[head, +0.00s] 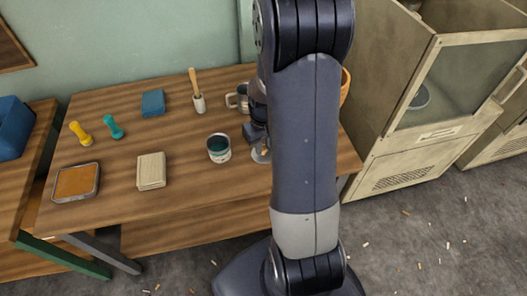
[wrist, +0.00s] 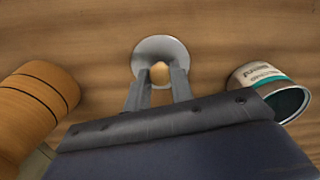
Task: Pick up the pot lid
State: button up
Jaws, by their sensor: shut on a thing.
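The pot lid (wrist: 150,49) is a small grey disc with a round wooden knob (wrist: 159,73), seen in the wrist view. My gripper (wrist: 160,76) is shut on the knob, one finger on each side of it. In the head view the lid (head: 261,156) shows only in part beside my arm, at the right part of the wooden table (head: 110,206). My arm hides much of the gripper there. I cannot tell whether the lid touches the table.
A paint can (head: 219,149) stands just left of the lid; in the wrist view it (wrist: 270,88) is at right. A wooden drum (wrist: 35,105) is close on the other side. A metal mug (head: 238,99) and a wooden-handled brush (head: 197,92) stand behind. The table's front middle is clear.

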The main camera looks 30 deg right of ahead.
aim_at(264, 148)
grip_shut()
notch_tip(264, 148, up, 10)
jog(key=p, duration=0.1)
jog(key=shift+p, duration=0.4)
jog(key=shift+r, duration=0.1)
notch_tip(264, 148, up, 3)
jog(key=p, duration=0.3)
jog(key=shift+a, duration=0.1)
